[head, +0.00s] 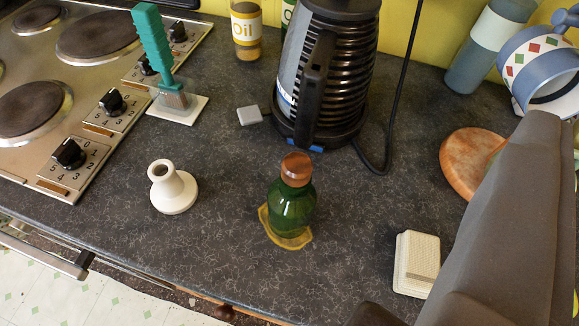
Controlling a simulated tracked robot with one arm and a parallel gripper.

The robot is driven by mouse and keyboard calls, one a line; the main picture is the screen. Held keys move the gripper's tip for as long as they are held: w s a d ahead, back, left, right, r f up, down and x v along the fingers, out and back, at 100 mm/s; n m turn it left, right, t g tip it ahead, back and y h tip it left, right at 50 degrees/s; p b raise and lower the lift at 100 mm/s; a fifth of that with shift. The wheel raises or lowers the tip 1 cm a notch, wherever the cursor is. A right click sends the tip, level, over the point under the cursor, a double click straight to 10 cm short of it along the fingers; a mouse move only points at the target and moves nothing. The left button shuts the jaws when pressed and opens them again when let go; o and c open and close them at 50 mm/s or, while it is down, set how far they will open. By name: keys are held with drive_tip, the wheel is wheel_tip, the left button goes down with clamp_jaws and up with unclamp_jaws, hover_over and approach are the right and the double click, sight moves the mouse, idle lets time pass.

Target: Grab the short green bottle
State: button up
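The short green bottle (292,205) stands upright on the dark worktop, near the middle of the head view. It has a brown cap and rests on a small yellow mat (299,241). A large grey tapered part of my gripper (510,230) fills the lower right, well to the right of the bottle and apart from it. A dark shape at the bottom edge may also be mine. I cannot make out both fingertips, so whether the gripper is open or shut does not show.
A white candle holder (173,188) stands left of the bottle, and a black kettle (326,75) with its cord stands behind. A cream block (416,264) lies to the right. A hob (70,70) with knobs is at left. The worktop's front edge runs below the bottle.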

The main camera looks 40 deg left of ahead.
drive_tip(key=a+f+n+g+y, duration=0.2)
drive_tip(key=a+f+y, duration=0.15)
drive_tip(key=f, duration=0.85)
drive_tip(key=g+y+b, duration=0.1)
drive_tip(key=g+y, duration=0.1)
drive_tip(key=y, duration=0.1)
approach(295, 196)
drive_tip(key=shift+n+h, duration=0.25)
drive_tip(key=shift+n, duration=0.05)
drive_tip(key=b+x, duration=0.1)
drive_tip(key=x, duration=0.7)
drive_tip(key=shift+w+a, duration=0.2)
drive_tip(key=shift+a, duration=0.1)
drive_tip(key=shift+b+x, duration=0.5)
drive_tip(key=shift+x, duration=2.1)
drive_tip(key=shift+s+a, duration=0.1)
drive_tip(key=shift+r, duration=0.1)
clamp_jaws()
